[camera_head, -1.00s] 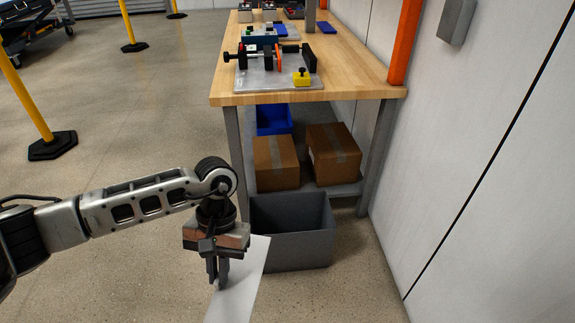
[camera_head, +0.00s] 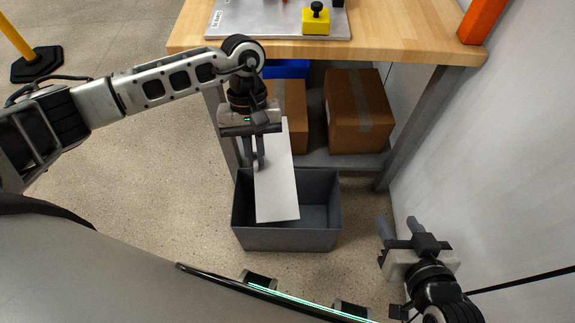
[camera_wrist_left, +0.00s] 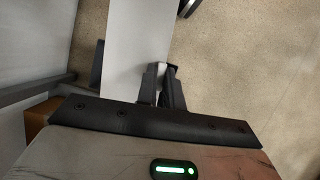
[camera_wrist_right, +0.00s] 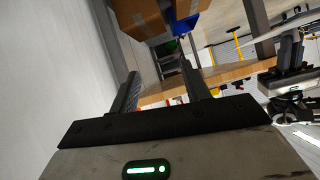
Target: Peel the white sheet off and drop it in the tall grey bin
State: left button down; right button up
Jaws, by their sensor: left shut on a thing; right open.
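The white sheet (camera_head: 277,185) hangs from my left gripper (camera_head: 259,160), which is shut on its left edge. The sheet also shows in the left wrist view (camera_wrist_left: 137,40), running up from the fingers. The grey bin (camera_head: 287,240) stands on the floor in front of the bench. In the head view the sheet overlaps the bin's opening, its lower end inside the bin's outline; I cannot tell how far it reaches in. My right gripper (camera_head: 400,228) is open and empty, to the right of the bin; its spread fingers show in the right wrist view (camera_wrist_right: 165,92).
A wooden workbench (camera_head: 400,40) stands behind the bin, with a yellow block (camera_head: 316,18) on a metal plate. Cardboard boxes (camera_head: 357,110) and a blue bin (camera_head: 287,69) sit on its lower shelf. A white wall (camera_head: 480,170) bounds the right. Open floor (camera_head: 150,175) lies left.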

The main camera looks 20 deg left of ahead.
jog(key=a+f+t+y+b, duration=0.25)
jog(key=a+f+b, duration=0.25)
jog(key=f+b, duration=0.85)
pick_arm(q)
jog(key=w+d+f+n+t+h+b, duration=0.1)
jog(key=f+n+b, duration=0.5)
jog(key=f, duration=0.8)
jog(key=w+d+f+n+t+h+b, duration=0.1)
jog(key=w+f+n+t+b, duration=0.3)
jog(key=f+n, duration=0.6)
notch_tip(320, 180, down, 4)
jog(key=shift+w+d+n+t+h+b, duration=0.3)
jog(key=shift+w+d+b, duration=0.4)
jog(key=shift+d+b, duration=0.2)
pick_arm(e)
jog(key=w+r+t+y, duration=0.3)
jog(key=r, duration=0.6)
jog(key=shift+a+y, duration=0.3)
jog(key=shift+y, duration=0.05)
jog(key=shift+r, duration=0.1)
pick_arm(q)
jog(key=c, duration=1.5)
grip_release()
jog(key=shift+o, duration=0.2)
jog(key=shift+r, duration=0.1)
